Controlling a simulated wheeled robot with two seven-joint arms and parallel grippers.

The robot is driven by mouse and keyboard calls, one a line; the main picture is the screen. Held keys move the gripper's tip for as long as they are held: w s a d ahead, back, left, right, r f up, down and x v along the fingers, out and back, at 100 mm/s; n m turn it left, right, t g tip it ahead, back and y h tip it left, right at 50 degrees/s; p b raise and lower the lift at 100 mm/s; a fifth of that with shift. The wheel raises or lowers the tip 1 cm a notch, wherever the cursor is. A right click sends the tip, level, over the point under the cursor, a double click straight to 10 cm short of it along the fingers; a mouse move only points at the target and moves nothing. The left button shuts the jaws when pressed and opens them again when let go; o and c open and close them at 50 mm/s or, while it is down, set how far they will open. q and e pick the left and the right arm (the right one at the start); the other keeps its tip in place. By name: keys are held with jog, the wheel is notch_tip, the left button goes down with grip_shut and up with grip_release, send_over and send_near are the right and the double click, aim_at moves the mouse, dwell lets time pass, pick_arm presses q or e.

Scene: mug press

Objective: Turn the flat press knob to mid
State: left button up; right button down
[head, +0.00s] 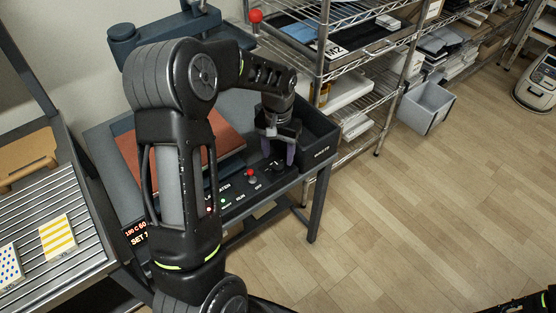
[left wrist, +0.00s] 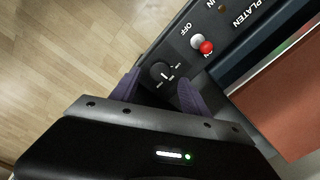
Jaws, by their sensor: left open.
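The flat press (head: 100,135) stands at the left with a red-brown pad on it. Its black control panel carries a small dark round knob (left wrist: 162,70) with a white pointer line and white marks around it. In the head view the knob is mostly hidden by my gripper. My left gripper (head: 279,157) is open, pointing down over the right end of the panel. In the left wrist view its two purple fingers (left wrist: 158,82) lie either side of the knob's near edge. I cannot tell whether they touch it. My right gripper is not in view.
A red-tipped switch (left wrist: 205,46) sits beside the knob; it also shows in the head view (head: 251,174). Wire shelving (head: 318,60) stands behind. A roller conveyor (head: 40,205) is at left.

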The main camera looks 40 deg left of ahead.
aim_at(278, 165)
pick_arm(q)
jog(key=shift+r, duration=1.85)
